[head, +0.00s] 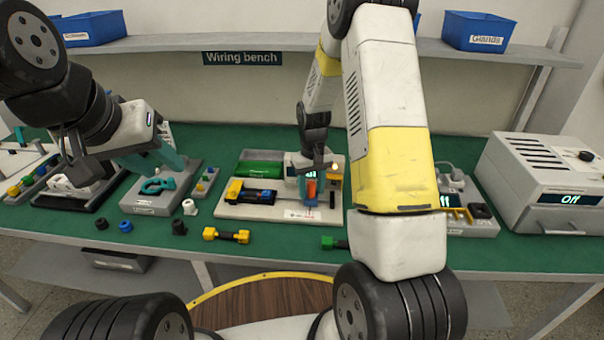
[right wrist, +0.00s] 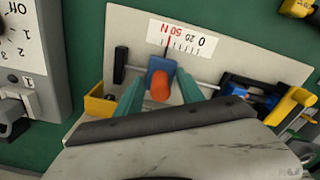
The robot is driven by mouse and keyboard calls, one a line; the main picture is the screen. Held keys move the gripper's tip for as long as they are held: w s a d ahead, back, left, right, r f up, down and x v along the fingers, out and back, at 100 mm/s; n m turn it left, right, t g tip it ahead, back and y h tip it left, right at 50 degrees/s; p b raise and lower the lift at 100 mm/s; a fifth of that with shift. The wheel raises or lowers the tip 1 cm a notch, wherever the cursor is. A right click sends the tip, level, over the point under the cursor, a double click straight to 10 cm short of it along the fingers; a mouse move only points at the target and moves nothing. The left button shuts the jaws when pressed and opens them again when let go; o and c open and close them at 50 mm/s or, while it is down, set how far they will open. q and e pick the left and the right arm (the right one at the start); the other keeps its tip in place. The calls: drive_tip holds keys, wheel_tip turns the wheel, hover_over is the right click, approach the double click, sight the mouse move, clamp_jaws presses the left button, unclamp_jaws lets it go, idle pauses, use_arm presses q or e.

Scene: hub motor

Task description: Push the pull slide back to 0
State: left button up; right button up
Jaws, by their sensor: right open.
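The pull slide is a blue block with an orange knob (right wrist: 160,82) on a thin metal rod. The slide's orange knob also shows in the head view (head: 311,189) at the right of the pale base board (head: 236,212). My right gripper (right wrist: 161,78) is open, with a teal finger on each side of the slide; I cannot tell whether they touch it. My left gripper (head: 154,160) is open and empty above the left part of the bench.
A blue clamp with a yellow handle (right wrist: 290,105) is on the 0 side of the rod. A yellow block (right wrist: 98,103) is on the other side. A grey box (head: 545,180) reading Off stands far right. Loose connectors (head: 226,235) lie along the front edge.

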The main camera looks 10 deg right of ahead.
clamp_jaws()
idle(1.4)
